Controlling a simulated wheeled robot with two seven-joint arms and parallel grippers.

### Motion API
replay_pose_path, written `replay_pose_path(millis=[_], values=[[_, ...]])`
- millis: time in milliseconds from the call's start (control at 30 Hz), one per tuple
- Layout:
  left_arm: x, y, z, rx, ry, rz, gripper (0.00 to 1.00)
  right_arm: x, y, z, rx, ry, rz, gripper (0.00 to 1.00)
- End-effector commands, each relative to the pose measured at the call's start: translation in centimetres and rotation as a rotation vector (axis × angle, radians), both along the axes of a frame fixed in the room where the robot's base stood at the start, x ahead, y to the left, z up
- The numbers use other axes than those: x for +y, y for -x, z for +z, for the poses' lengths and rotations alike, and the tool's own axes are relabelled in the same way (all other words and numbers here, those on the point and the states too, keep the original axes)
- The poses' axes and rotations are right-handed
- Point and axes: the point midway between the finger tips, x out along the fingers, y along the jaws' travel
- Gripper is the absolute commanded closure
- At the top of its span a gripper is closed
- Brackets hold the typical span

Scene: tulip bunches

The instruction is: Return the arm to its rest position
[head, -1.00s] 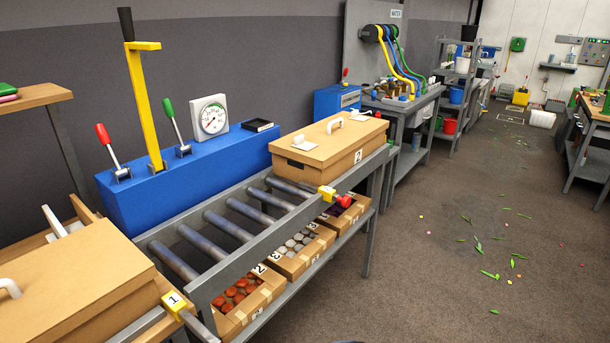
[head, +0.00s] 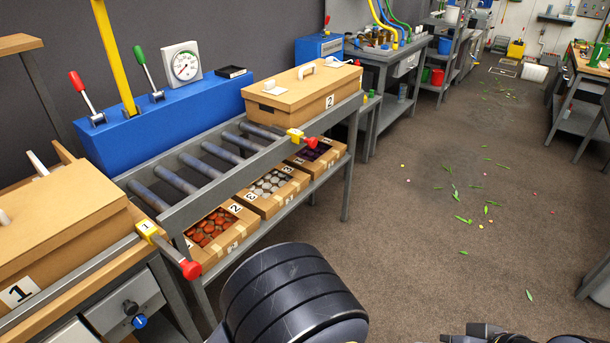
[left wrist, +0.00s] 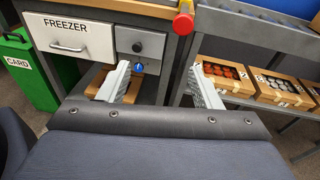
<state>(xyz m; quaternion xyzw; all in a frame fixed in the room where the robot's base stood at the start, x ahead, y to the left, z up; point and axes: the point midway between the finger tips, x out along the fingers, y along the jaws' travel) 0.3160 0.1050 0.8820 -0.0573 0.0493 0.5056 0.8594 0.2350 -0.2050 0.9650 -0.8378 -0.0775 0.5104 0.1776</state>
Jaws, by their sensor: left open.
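My left gripper (left wrist: 155,85) shows in the left wrist view. Its two pale fingers stand wide apart with nothing between them. It points toward the bench with the freezer drawer (left wrist: 68,38) and is apart from it. In the head view, a dark rounded part of my own arm (head: 290,300) rises at the bottom middle; the gripper itself is hidden there. Another dark part of mine (head: 500,334) shows at the bottom right edge. My right gripper is not seen.
A roller conveyor (head: 270,150) carries the box marked 2 (head: 300,92). Box 1 (head: 55,225) is at the left. A shelf below holds crates, one with red items (head: 212,228). A green card bin (left wrist: 28,75) stands beside the bench. The floor (head: 420,270) at right is mostly clear, with scattered leaves.

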Motion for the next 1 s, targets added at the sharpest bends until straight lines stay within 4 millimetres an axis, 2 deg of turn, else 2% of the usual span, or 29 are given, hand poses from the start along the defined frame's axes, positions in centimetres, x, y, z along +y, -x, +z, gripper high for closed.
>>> replay_pose_path(millis=[267, 467, 600, 733, 867, 1000], values=[[3.4, 1.2, 0.5, 0.033, 0.232, 0.217, 0.42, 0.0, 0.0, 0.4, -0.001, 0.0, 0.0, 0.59], [6.4, 3.3, 0.9, 0.038, 0.509, 0.474, 0.42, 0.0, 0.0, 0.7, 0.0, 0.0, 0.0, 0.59], [8.2, 5.6, 1.4, -0.002, 0.811, 0.747, 0.42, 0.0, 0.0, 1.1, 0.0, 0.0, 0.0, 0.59], [8.9, 7.4, 2.4, -0.095, 1.112, 1.004, 0.42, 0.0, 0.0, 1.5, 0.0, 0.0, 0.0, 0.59], [9.0, 8.4, 4.0, -0.243, 1.403, 1.235, 0.42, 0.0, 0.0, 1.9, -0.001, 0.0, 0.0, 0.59], [9.2, 8.7, 6.4, -0.463, 1.704, 1.436, 0.42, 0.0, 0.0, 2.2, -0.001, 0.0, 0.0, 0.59]])
